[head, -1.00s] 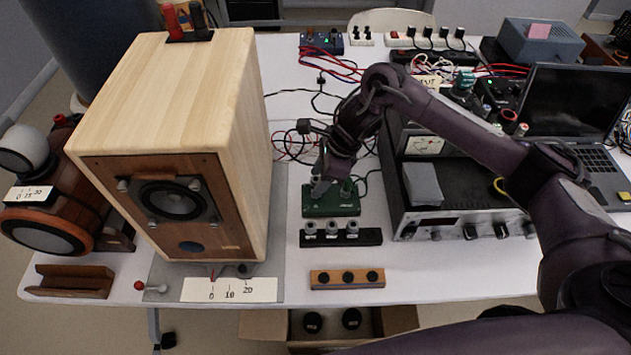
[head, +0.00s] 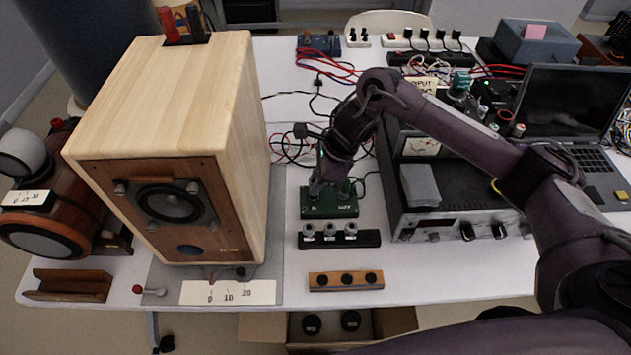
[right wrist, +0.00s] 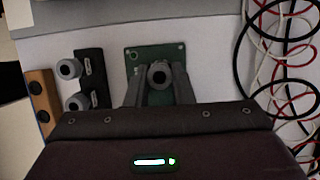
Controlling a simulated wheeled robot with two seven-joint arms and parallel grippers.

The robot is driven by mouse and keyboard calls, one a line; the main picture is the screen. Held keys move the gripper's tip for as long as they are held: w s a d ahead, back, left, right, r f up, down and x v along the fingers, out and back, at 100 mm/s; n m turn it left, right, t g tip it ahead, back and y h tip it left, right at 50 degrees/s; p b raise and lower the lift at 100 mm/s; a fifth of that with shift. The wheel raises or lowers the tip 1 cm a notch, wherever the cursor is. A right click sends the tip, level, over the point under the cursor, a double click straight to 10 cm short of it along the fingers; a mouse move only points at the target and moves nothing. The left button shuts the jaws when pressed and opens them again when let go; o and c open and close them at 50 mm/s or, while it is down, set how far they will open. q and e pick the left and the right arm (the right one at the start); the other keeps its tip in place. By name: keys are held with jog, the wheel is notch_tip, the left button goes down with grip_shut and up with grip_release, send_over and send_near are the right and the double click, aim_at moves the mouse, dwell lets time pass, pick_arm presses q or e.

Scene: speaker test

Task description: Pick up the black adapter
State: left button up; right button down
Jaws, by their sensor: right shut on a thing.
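A black adapter (right wrist: 159,75), round with a dark centre, sits between the two fingers of my right gripper (right wrist: 158,92) in the right wrist view. The fingers are shut on it from both sides. Right behind it is the green board (right wrist: 133,58); whether the adapter touches the board I cannot tell. In the head view my right gripper (head: 317,187) is at the left part of the green board (head: 330,208), and the fingers largely hide the adapter. My left gripper is not in view.
A black rack (head: 367,239) with three grey-topped pieces stands in front of the board. A wooden strip (head: 316,286) with black knobs lies nearer the edge. A large wooden speaker (head: 215,215) stands left, a metal instrument (head: 420,230) right. Cables lie behind.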

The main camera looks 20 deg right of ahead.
notch_tip(320, 180, up, 20)
jog(key=p, duration=0.2)
jog(key=shift+p, duration=0.35)
notch_tip(320, 180, up, 4)
jog(key=p, duration=0.4)
jog(key=shift+f, duration=0.1)
dwell(0.3)
